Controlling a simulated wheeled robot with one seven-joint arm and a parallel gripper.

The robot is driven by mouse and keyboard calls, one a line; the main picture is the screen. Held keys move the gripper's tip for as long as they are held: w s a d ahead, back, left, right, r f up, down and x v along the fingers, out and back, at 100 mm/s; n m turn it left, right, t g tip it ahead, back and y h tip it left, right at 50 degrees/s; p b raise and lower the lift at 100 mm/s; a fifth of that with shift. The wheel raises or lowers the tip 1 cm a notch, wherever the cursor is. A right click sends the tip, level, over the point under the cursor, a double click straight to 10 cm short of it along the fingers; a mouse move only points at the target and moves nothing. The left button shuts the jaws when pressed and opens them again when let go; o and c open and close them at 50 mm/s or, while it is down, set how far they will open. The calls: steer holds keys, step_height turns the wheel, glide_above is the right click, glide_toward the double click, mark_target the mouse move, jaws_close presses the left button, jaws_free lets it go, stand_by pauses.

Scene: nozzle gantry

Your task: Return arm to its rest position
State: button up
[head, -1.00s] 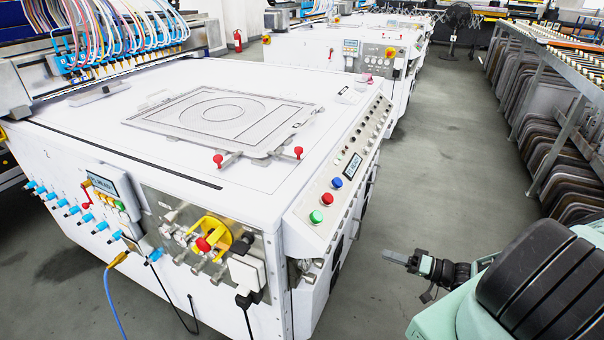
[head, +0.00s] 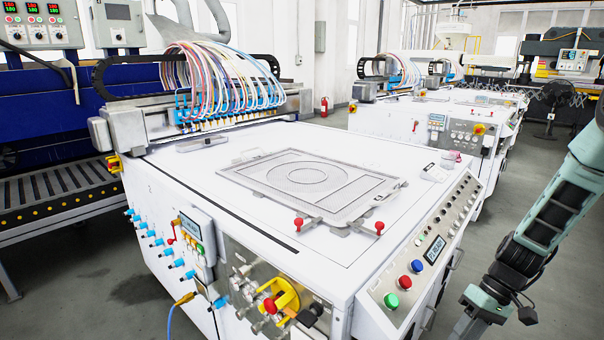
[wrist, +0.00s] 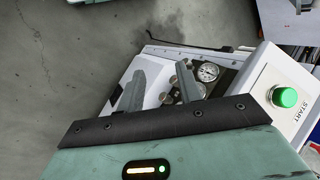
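My gripper shows in the wrist view (wrist: 160,76), with its two grey fingers apart and nothing between them. It hangs over the grey floor and the corner of a white machine, beside a panel with gauges (wrist: 208,72). In the head view my green and black arm comes down along the right side. Its lower end is at the bottom edge, to the right of the white machine (head: 330,265), and the fingers cannot be made out there.
The wrist view shows a green START button (wrist: 285,97) close on the right. In the head view, the machine's sloped control panel (head: 430,245) lies left of my arm. A floor fan (head: 556,100) stands further back. Grey floor is free between the machine and my arm.

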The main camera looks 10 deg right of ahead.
steer(key=s+a+r+t+h, duration=0.1)
steer(key=a+r+t+h, duration=0.3)
steer(key=r, duration=0.6)
steer(key=s+a+r+t+h, duration=0.1)
steer(key=a+r+h, duration=0.1)
steer(key=a+r, duration=0.6)
steer(key=s+a+r+n+g+p, duration=0.1)
steer(key=s+a+r+n+p, duration=0.2)
steer(key=s+a, duration=0.3)
steer(key=s+a+r+n+g+p, duration=0.2)
steer(key=s+a+r, duration=0.4)
steer(key=a, duration=0.4)
steer(key=shift+s+r+n+p, duration=0.15)
steer(key=shift+s+n+p, duration=0.6)
steer(key=shift+n, duration=0.25)
steer(key=shift+w, duration=0.15)
